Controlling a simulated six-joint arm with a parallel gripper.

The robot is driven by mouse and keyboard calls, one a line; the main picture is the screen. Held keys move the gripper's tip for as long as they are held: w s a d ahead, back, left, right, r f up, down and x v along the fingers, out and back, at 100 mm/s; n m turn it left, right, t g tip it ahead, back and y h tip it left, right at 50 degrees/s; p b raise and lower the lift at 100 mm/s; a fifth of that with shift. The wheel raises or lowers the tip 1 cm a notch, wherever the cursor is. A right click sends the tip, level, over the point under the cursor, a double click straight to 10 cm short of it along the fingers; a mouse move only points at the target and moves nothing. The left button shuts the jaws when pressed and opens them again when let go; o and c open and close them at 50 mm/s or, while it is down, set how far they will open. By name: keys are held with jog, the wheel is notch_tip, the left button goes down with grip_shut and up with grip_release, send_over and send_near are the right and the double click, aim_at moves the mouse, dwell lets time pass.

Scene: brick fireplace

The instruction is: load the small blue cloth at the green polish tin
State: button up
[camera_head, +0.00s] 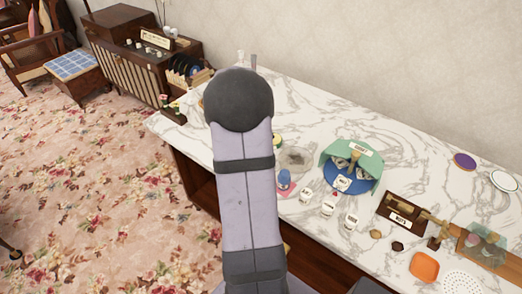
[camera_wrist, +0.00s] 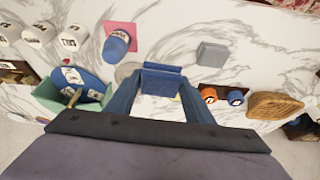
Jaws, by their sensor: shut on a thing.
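My gripper (camera_wrist: 160,82) shows in the wrist view, its two dark blue fingers closed on a folded blue cloth (camera_wrist: 162,84) that spans between their tips. The cloth is held over the white marble top; its height above it is hard to tell. In the head view my arm hides the gripper and the cloth. A small green and yellow round thing (camera_head: 278,140), perhaps the green polish tin, sits just right of my arm in the head view. In the wrist view only a yellowish patch shows behind the cloth, so the tin is not clear there.
An orange tin (camera_wrist: 208,94) and a blue tin (camera_wrist: 235,97) stand right of the gripper, near a wicker piece (camera_wrist: 274,105). Several white cups line the front.

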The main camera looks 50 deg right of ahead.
jog(key=shift+o, duration=0.3)
jog(key=shift+w+d+r+p, duration=0.1)
jog(key=shift+w+d+p, duration=0.2)
jog(key=shift+d, duration=0.2)
jog(key=w+d+n+t+y+p, duration=0.1)
jog(key=w+d+n+t+p, duration=0.2)
jog(key=d+n+p, duration=0.3)
jog(key=shift+w+d+f+n, duration=0.3)
jog(key=shift+w+d+n, duration=0.85)
jog(key=shift+d, duration=2.75)
jog(key=shift+s+f+n, duration=0.1)
jog(key=shift+s+n, duration=0.25)
jog(key=shift+f+b, duration=1.65)
jog(key=shift+f, duration=1.25)
jog(key=shift+a+f+b, duration=0.1)
jog(key=shift+f+b, duration=0.4)
jog(key=shift+f, duration=0.1)
jog(key=shift+r, duration=0.1)
notch_tip(320, 180, up, 7)
jog(key=p, duration=0.4)
